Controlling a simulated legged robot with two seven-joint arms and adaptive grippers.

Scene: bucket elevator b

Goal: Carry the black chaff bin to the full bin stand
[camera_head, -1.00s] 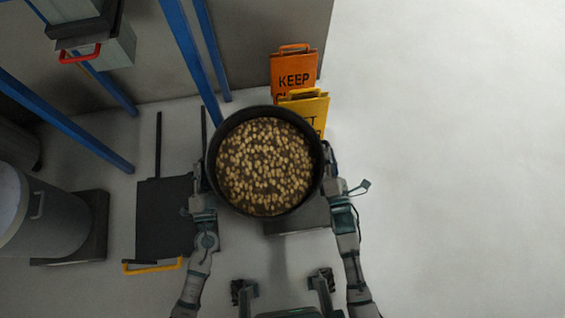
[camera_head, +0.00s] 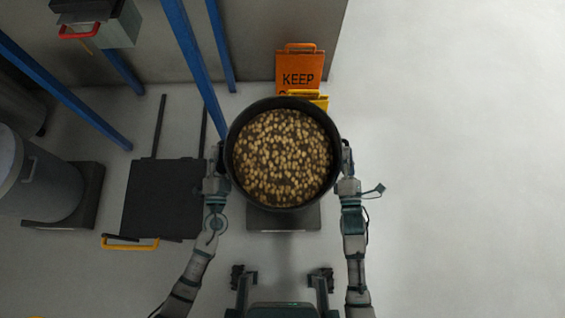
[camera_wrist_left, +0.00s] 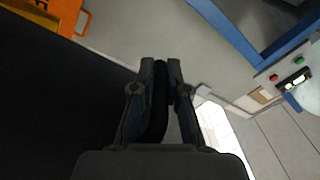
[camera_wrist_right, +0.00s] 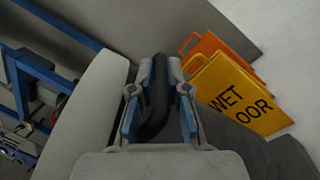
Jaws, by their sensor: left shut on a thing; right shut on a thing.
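The round black chaff bin (camera_head: 232,128), filled with pale brown pieces, is held level between my two grippers in the head view. My left gripper (camera_head: 217,160) is at the bin's left side and my right gripper (camera_head: 346,160) at its right side. In the left wrist view, my left gripper (camera_wrist_left: 160,75) is shut on a dark handle of the bin. In the right wrist view, my right gripper (camera_wrist_right: 158,75) is shut on the other curved black handle. A dark low platform (camera_head: 284,219) shows partly beneath the bin; I cannot tell whether it is the full bin stand.
A black flatbed cart (camera_head: 160,200) with a yellow handle lies left. A grey drum (camera_head: 45,190) stands beyond it. Orange (camera_head: 300,68) and yellow (camera_head: 320,101) warning signs stand behind the bin. Blue posts (camera_head: 190,60) rise at back left. The right floor is clear.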

